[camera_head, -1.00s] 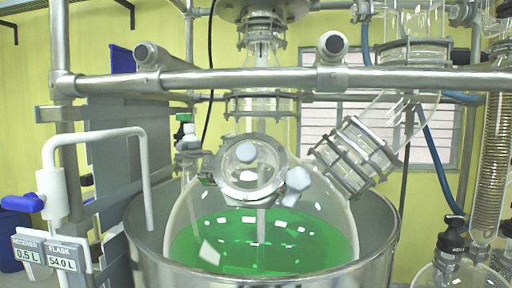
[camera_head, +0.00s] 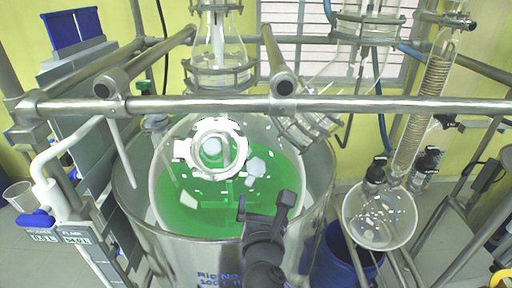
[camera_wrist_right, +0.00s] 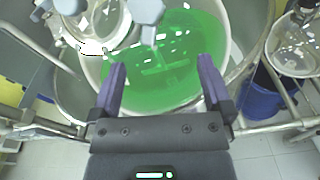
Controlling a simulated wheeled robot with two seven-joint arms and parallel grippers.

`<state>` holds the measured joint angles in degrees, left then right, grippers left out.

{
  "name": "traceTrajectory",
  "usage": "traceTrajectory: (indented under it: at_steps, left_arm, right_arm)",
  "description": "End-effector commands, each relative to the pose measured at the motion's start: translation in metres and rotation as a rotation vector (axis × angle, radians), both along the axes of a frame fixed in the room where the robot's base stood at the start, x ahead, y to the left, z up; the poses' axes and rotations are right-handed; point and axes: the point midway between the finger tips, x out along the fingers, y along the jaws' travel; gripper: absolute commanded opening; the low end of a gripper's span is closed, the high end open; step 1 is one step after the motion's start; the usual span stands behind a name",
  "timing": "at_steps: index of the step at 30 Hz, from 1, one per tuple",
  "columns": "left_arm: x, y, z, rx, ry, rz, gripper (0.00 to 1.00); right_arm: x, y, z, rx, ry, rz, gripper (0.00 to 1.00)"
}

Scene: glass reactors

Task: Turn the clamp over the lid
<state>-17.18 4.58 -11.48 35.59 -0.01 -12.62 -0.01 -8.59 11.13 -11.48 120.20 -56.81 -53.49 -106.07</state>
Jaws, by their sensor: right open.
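The round lid (camera_head: 205,166) with its ring sits on the front port of the glass reactor vessel (camera_head: 172,190), above green liquid. A pale knob (camera_head: 212,147) shows on the lid. The clamp's pale faceted knob (camera_head: 257,166) sticks out at the lid's right; which way the clamp lies across the lid is hard to tell. In the right wrist view, the clamp knob (camera_wrist_right: 148,12) is at the top, beyond the fingertips. My right gripper (camera_head: 263,204) is open and empty, below and right of the lid, apart from it; its two fingers show in the wrist view (camera_wrist_right: 162,75). My left gripper is not in view.
A metal rail (camera_head: 370,104) crosses above the vessel. The steel jacket (camera_head: 190,262) surrounds the glass. A white bent pipe with a blue-handled valve (camera_head: 36,218) stands left. A round receiver flask (camera_head: 380,222) and a blue bin (camera_head: 345,262) are at right.

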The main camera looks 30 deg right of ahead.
Motion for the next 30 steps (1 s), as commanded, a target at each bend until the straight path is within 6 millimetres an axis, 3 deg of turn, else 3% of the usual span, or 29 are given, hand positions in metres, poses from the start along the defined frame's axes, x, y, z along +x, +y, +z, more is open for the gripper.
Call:
traceTrajectory:
  at_steps: [1,4,12,18,28,29,30]
  left_arm:
    - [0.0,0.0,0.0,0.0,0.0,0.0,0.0]
    - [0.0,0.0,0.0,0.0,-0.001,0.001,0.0]
    - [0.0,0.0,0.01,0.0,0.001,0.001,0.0]
    - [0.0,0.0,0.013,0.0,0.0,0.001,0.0]
    - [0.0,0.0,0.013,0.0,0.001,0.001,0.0]
    - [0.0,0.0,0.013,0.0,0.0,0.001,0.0]
    - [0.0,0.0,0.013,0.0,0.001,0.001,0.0]
  right_arm:
    - [0.006,0.001,0.009,-0.127,0.014,0.018,1.0]
    - [0.014,0.001,0.019,-0.271,0.036,0.035,1.0]
    - [0.065,-0.028,0.021,-0.286,0.04,0.034,1.0]
    - [0.091,-0.044,0.019,-0.282,0.041,0.034,1.0]
    - [0.098,-0.048,0.018,-0.279,0.041,0.035,1.0]
    - [0.098,-0.048,0.018,-0.279,0.041,0.035,0.98]
    - [0.097,-0.048,0.018,-0.279,0.041,0.035,0.89]
